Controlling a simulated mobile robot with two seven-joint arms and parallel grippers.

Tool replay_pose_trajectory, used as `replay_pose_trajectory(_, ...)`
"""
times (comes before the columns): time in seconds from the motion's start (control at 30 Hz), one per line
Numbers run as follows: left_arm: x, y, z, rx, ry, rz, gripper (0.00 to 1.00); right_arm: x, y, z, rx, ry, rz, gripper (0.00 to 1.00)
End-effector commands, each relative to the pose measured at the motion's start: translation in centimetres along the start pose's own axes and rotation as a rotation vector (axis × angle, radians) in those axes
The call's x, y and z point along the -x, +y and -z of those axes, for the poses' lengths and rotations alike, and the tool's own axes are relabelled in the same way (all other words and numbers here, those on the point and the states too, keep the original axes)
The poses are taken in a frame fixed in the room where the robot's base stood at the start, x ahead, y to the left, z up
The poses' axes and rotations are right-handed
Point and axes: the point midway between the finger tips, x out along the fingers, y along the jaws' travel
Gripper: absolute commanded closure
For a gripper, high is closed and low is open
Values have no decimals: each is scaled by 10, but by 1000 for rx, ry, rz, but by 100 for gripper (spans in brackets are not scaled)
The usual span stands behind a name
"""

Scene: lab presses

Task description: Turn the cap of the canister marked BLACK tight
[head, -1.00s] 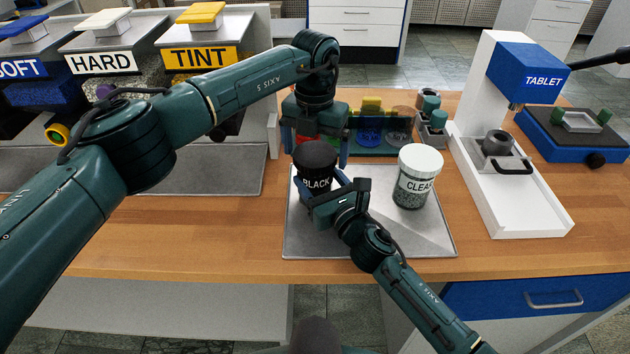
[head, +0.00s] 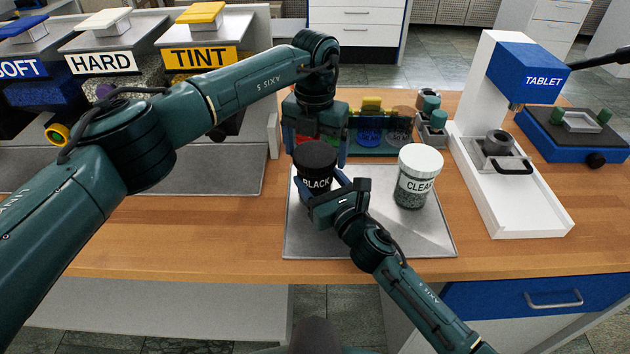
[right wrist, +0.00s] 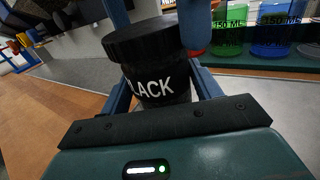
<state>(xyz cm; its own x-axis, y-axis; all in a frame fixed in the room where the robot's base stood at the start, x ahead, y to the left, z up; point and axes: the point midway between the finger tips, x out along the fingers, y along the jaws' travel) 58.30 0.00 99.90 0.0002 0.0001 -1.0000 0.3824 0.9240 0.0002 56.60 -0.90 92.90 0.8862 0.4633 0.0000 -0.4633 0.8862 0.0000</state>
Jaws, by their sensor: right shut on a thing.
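The canister marked BLACK (head: 318,184) stands on the grey metal tray (head: 420,238), with its black ribbed cap (head: 314,155) on top. My right gripper (head: 322,192) is shut on the canister's body from the front right. In the right wrist view the canister (right wrist: 160,85) stands between its blue fingers, below the cap (right wrist: 150,37). My left gripper (head: 316,150) points down from above, its fingers apart on either side of the cap. The left fingers (right wrist: 155,22) also show in the right wrist view; whether they touch the cap I cannot tell.
A white-capped canister marked CLEAR (head: 417,180) stands right of the held one on the tray. A rack of coloured cups (head: 370,128) is behind. A white press marked TABLET (head: 520,150) stands at right. Hoppers marked HARD (head: 102,62) and TINT (head: 200,57) are at left.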

Motion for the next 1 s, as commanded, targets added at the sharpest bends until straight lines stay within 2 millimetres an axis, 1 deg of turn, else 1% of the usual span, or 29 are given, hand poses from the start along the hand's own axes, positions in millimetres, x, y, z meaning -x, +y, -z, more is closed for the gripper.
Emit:
replay_pose_trajectory(0.03,0,0,0,0,0,0,5,0,0,0,0,1,0,100)
replay_pose_trajectory(0.1,0,0,0,0,0,0,0,0,0,0,0,1,0,100)
replay_pose_trajectory(0.33,1,0,0,0,0,0,0,0,0,0,0,1,0,100)
replay_pose_trajectory(0.43,9,0,0,0,-2,-1,0,0,0,0,0,1,0,100)
replay_pose_trajectory(0.57,30,0,-1,-1,-5,-1,0,0,0,0,0,1,0,100)
replay_pose_trajectory(0.8,82,0,0,0,-3,-1,0,0,0,0,0,1,0,100)
replay_pose_trajectory(0.9,99,0,0,1,-3,-2,0,0,0,0,0,1,0,100)
replay_pose_trajectory(1.0,111,0,0,1,-2,0,0,0,0,0,0,1,0,100)
